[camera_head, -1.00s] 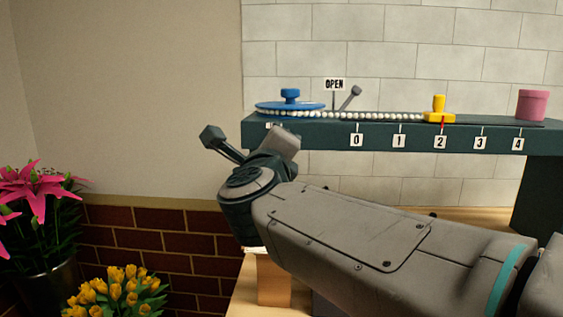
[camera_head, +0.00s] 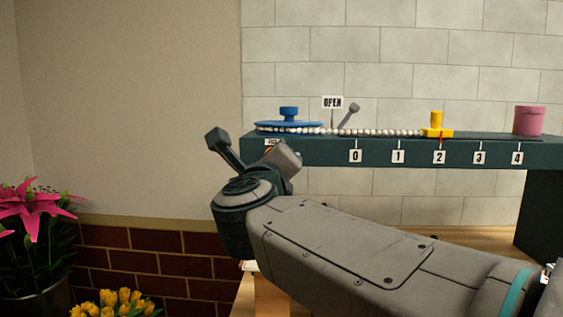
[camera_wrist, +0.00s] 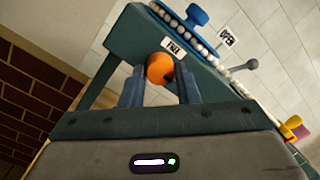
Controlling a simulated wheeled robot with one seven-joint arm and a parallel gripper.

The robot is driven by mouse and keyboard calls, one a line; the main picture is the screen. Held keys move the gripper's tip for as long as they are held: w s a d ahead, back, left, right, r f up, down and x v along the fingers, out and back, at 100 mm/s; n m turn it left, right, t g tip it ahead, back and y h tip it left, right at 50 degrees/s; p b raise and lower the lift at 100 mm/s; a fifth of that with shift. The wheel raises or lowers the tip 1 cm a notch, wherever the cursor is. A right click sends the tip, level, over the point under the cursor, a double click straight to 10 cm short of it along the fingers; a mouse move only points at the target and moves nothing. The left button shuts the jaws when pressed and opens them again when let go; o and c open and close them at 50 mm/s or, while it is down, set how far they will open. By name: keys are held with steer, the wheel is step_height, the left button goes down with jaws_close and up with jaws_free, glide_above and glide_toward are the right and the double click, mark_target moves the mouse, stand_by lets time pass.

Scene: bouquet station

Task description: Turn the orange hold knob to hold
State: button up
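The orange hold knob (camera_wrist: 160,68) is on the front of the dark green bench beam, under a small label reading FREE (camera_wrist: 173,48). In the wrist view my gripper (camera_wrist: 160,88) has its two fingers apart, one on each side of the knob's lower part. Whether either finger touches it cannot be told. In the head view my gripper (camera_head: 284,156) is at the beam's left end, and my arm hides most of the knob.
On the beam (camera_head: 318,150) are a blue wheel (camera_head: 289,126), a white bead string (camera_head: 385,132), a grey lever (camera_head: 349,115) by an OPEN sign (camera_head: 332,102), a yellow slider (camera_head: 437,132) at 2 and a pink cylinder (camera_head: 528,120). Flowers (camera_head: 35,207) stand at left.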

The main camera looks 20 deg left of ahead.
steer(key=o, duration=0.4)
steer(key=v, duration=1.4)
steer(key=shift+a, duration=0.1)
steer(key=shift+f, duration=0.1)
